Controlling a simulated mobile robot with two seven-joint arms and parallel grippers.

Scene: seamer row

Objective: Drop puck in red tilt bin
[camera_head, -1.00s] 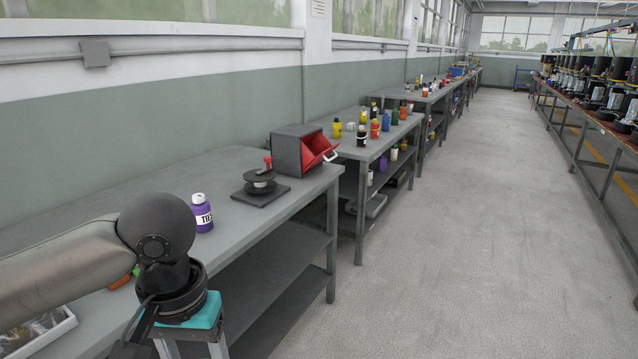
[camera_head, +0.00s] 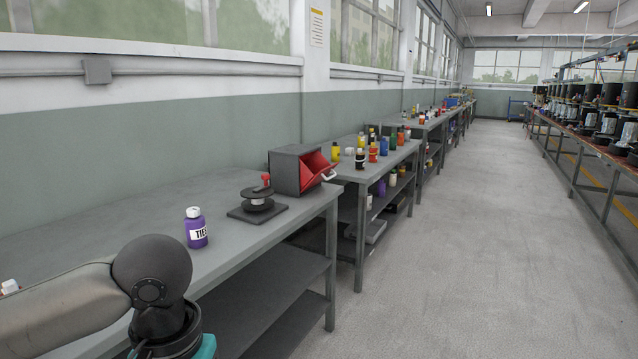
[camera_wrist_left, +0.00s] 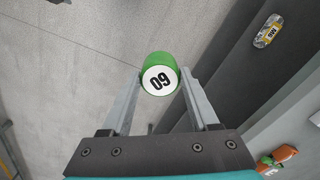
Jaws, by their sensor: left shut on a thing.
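A green puck (camera_wrist_left: 160,76) with a white face marked "09" or "60" sits between the fingertips of my left gripper (camera_wrist_left: 160,82) in the left wrist view. The gripper is shut on it, above the grey floor beside the bench. In the head view only my left wrist shows at the bottom left; the fingers and puck are out of frame. The tilt bin (camera_head: 294,172), a dark grey box with a red inside and a pale handle, stands at the bench's far end, its red opening facing right. My right gripper is not in view.
A purple bottle (camera_head: 196,230) and a black spool stand (camera_head: 258,203) with a red knob stand on the bench (camera_head: 120,222) between my wrist and the bin. Several bottles crowd the bench beyond. The floor (camera_head: 450,250) to the right is clear.

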